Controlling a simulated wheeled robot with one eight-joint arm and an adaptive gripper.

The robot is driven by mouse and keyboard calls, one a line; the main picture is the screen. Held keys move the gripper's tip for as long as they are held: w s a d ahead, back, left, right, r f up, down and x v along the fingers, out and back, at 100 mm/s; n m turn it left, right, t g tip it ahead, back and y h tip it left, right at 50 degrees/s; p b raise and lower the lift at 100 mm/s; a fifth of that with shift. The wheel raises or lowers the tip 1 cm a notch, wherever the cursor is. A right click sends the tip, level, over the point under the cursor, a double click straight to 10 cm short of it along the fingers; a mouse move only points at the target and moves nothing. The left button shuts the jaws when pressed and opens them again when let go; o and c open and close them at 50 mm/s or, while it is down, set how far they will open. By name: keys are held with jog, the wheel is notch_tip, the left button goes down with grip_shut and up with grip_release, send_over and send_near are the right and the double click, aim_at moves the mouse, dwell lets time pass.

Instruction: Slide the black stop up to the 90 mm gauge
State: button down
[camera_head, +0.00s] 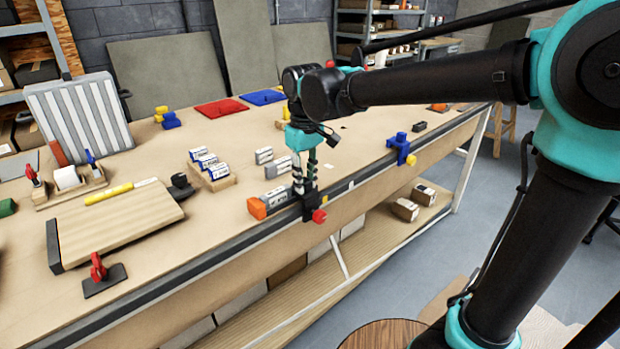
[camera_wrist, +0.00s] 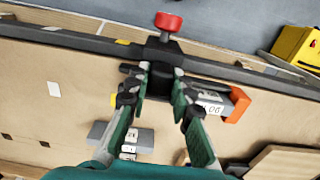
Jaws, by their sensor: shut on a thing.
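The black stop (camera_head: 309,205) with its red knob (camera_head: 319,216) sits on the dark rail along the table's front edge. It also shows in the wrist view (camera_wrist: 163,55). My gripper (camera_head: 309,190) reaches down over the rail, its fingers shut on the stop from both sides. The 90 mm gauge (camera_wrist: 209,104), a grey block with a white label, lies along the rail between the stop and an orange end block (camera_wrist: 239,103). Its far end meets the orange block. My finger hides its end towards the stop, so I cannot tell whether they touch.
A blue clamp (camera_head: 400,146) with a yellow knob sits farther right along the rail. Several labelled gauges (camera_head: 207,160) stand on a wooden holder behind, with loose grey blocks (camera_head: 278,168) nearby. A wooden board (camera_head: 125,220) lies left. The tabletop right of the loose blocks is mostly clear.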

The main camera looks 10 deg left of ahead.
jog(key=c, duration=1.3)
grip_release()
notch_tip(320, 180, up, 12)
jog(key=w+d+f+m+t, duration=0.25)
jog(key=d+f+m, duration=0.35)
jog(key=d+f, duration=1.25)
jog(key=s+d+f+m, duration=0.1)
jog(key=s+d+f, duration=0.2)
jog(key=d+f, duration=0.1)
jog(key=s+d+f+m+t, duration=0.1)
jog(key=s+d+f+m, duration=0.1)
jog(key=s+d+f, duration=0.1)
jog(key=s+d+f+m, duration=0.1)
jog(key=s+d+f, duration=0.2)
jog(key=d+f, duration=0.2)
jog(key=shift+d+t, duration=0.35)
jog(key=shift+d, duration=0.75)
